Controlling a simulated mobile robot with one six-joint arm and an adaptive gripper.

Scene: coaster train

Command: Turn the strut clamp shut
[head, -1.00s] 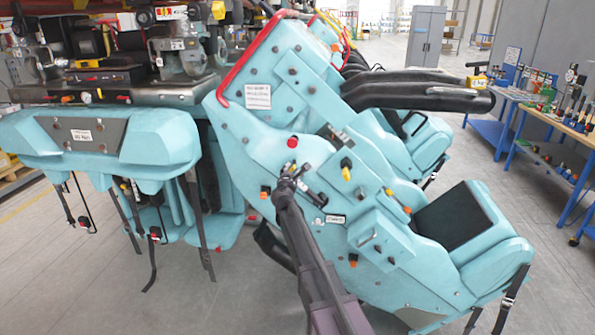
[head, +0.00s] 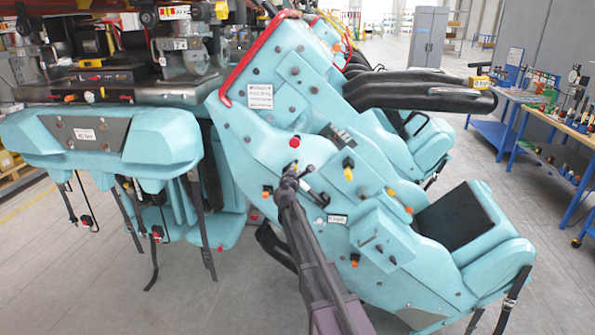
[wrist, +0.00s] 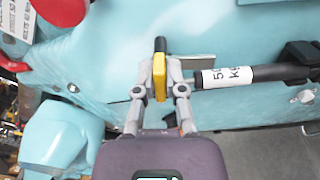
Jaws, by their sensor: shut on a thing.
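The strut clamp shows in the wrist view as a yellow lever (wrist: 159,77) with a dark tip. It stands upright in the picture, between the fingers of my gripper (wrist: 160,88), which is shut on it. A black strut (wrist: 265,73) with a white label lies to the right of the clamp, running roughly level. In the head view my gripper (head: 290,172) is at the side of the turquoise coaster car (head: 270,135); a small yellow spot shows at its tip. The dark strut (head: 318,196) is just right of it. My gripper hides part of the clamp's base.
A red knob (head: 295,142) sits just above my gripper, and a boxy turquoise housing (head: 382,240) stands out at lower right. Seats and hanging straps flank the car. A blue workbench (head: 560,135) stands at far right. The floor in front is open.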

